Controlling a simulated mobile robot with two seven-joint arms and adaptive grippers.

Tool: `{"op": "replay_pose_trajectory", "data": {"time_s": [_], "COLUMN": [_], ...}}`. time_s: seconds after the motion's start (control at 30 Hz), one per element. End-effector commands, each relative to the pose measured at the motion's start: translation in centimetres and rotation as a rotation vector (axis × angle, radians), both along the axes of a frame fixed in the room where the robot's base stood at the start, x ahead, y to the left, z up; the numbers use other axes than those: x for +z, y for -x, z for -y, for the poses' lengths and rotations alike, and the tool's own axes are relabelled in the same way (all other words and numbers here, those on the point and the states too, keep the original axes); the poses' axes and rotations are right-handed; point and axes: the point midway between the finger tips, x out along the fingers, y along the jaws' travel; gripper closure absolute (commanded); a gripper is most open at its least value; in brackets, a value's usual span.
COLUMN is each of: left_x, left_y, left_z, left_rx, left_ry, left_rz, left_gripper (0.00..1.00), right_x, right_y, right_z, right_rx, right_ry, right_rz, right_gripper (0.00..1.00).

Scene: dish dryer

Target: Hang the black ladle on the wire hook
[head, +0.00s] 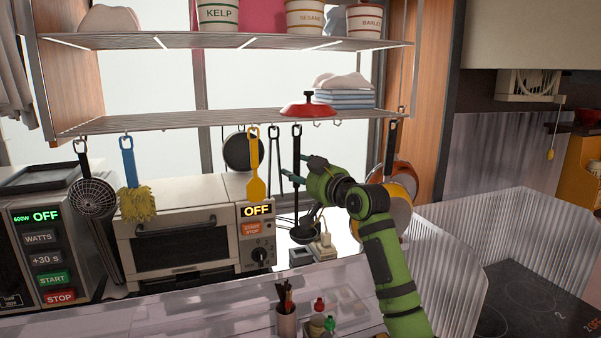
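The black ladle (296,143) is upright below the front edge of the lower wire shelf (215,121). Its top is at a small hook at that edge; whether the hook bears it I cannot tell. Its bowl hangs low, near the power plugs. My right gripper (295,167) comes from the right at the ladle's handle. Its two dark fingers look spread apart, one on each side of the handle, and partly hide it. Small empty wire hooks (317,124) show just right of the ladle. My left gripper is not in view.
A yellow spatula (255,170) and black tongs hang left of the ladle. A skimmer (94,197) and yellow duster hang further left. A red lid (307,107) lies on the shelf above. A toaster oven (175,240) stands below; pans hang behind my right arm.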

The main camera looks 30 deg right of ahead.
Motion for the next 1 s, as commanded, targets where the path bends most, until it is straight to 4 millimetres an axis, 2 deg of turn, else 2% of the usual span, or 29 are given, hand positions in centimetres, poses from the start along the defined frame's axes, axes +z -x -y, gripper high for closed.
{"op": "replay_pose_trajectory", "data": {"time_s": [0.27,0.43,0.57,0.8,1.0], "left_x": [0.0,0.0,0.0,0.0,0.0], "left_y": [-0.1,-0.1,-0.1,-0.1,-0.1], "left_z": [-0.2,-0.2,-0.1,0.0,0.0], "left_rx": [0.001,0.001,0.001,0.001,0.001], "left_ry": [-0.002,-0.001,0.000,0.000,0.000], "left_rz": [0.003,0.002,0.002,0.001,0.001], "left_gripper": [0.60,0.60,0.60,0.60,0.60], "right_x": [0.0,-0.1,-0.1,-0.1,-0.1], "right_y": [0.0,1.1,3.2,8.2,11.1], "right_z": [0.0,0.1,0.1,0.2,0.3], "right_rx": [0.000,-0.001,-0.001,-0.001,0.000], "right_ry": [0.000,0.001,0.005,0.004,0.002], "right_rz": [-0.001,-0.002,-0.001,-0.002,-0.001], "right_gripper": [0.47,0.47,0.47,0.47,0.47]}}
